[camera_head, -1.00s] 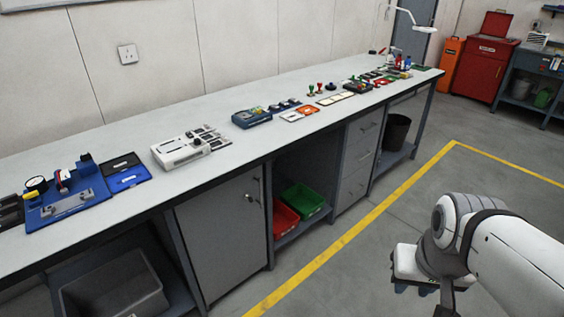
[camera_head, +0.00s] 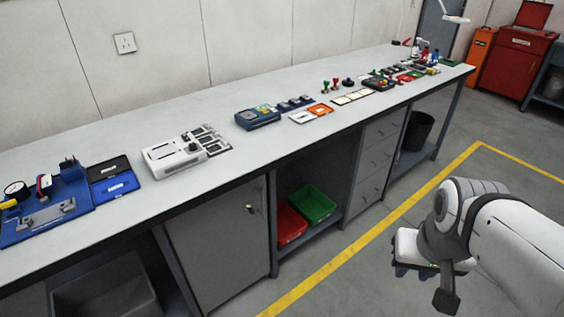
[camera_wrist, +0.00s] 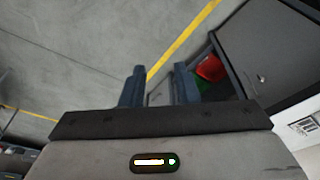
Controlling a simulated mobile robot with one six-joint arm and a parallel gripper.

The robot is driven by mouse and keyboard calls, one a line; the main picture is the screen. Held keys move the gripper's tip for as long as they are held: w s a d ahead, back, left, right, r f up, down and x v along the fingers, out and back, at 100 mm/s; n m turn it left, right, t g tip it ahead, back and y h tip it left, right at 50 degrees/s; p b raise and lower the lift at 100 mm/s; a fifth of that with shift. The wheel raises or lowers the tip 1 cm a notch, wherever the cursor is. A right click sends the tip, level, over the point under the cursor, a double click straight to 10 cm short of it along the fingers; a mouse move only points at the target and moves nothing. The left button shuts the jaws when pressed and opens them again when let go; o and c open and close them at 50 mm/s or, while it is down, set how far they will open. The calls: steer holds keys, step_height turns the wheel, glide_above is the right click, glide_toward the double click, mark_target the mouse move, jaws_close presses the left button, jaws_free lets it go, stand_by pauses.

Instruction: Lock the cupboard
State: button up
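The cupboard is a grey door (camera_head: 218,248) under the workbench, and it looks closed. A small lock fitting with a yellowish part (camera_head: 250,208) sits near the door's upper right edge; it is too small to tell whether it is a key or how it is turned. In the wrist view the door (camera_wrist: 275,45) is at the upper right, with the small fitting (camera_wrist: 262,79) near its lower edge. My gripper (camera_wrist: 160,85) is open and empty, its two dark fingers apart. It hangs over the floor, well away from the cupboard.
The workbench (camera_head: 120,215) carries several devices and trays. Right of the cupboard are red (camera_head: 290,226) and green (camera_head: 314,203) bins on a low shelf, then drawers (camera_head: 372,165). A grey bin (camera_head: 105,292) stands left. The floor between my arm and the bench is clear.

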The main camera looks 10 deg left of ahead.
mark_target(253, 212)
steer(key=w+a+f+n+t+y+b, duration=0.15)
steer(key=w+a+f+b, duration=0.3)
steer(key=w, duration=0.45)
steer(key=w+a+f+n+t+b, duration=0.1)
steer(key=w+a+f+t+b, duration=0.25)
steer(key=w+f, duration=0.35)
steer(key=w+a+f+n+t+y+b, duration=0.15)
steer(key=w+a+f+b, duration=0.3)
steer(key=w, duration=0.55)
steer(key=w+a+f+n+t+y+b, duration=0.1)
steer(key=w+a+f+n+y+b, duration=0.1)
steer(key=a+f+y+b, duration=0.4)
steer(key=w+a+f+n+t+y+b, duration=0.1)
steer(key=w+a+f+n+b, duration=0.15)
steer(key=a+f, duration=0.65)
steer(key=w+a+f+n+y+b, duration=0.2)
steer(key=a+f+y+b, duration=0.25)
steer(key=a, duration=0.55)
steer(key=shift+m+t+h, duration=0.25)
steer(key=shift+h, duration=0.1)
steer(key=b+x, duration=0.1)
steer(key=x, duration=0.5)
steer(key=shift+w+a+f, duration=0.15)
steer(key=shift+w, duration=0.1)
steer(key=shift+c, duration=0.3)
jaws_close()
